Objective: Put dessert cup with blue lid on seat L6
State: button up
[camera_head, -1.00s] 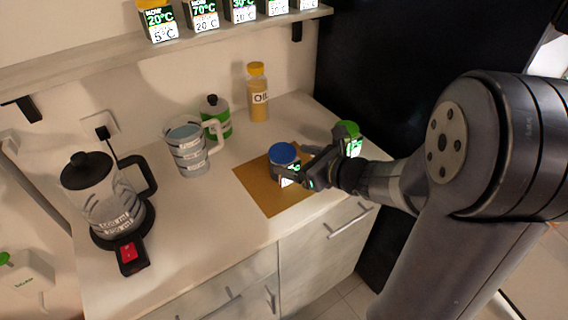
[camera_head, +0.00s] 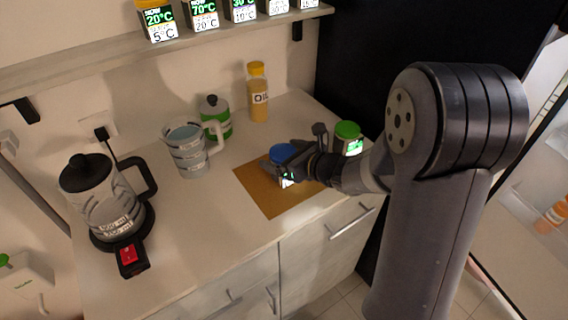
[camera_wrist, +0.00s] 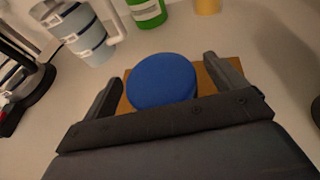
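The dessert cup with the blue lid (camera_head: 281,151) stands on the brown mat (camera_head: 267,204) on the counter. In the wrist view its round blue lid (camera_wrist: 162,81) lies between the two fingers of my gripper (camera_wrist: 163,76), with a visible gap on each side. The fingers are spread, one left and one right of the lid. In the head view my gripper (camera_head: 292,158) reaches in from the right and partly covers the cup. No label reading L6 can be made out.
A green-lidded container (camera_head: 347,137) stands just behind my gripper, close to it. A wall shelf (camera_head: 100,65) holds several labelled displays. The front counter is clear.

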jog(key=c, duration=1.3)
notch_tip(320, 180, up, 11)
jog(key=p, duration=0.3)
jog(key=shift+f, duration=0.1)
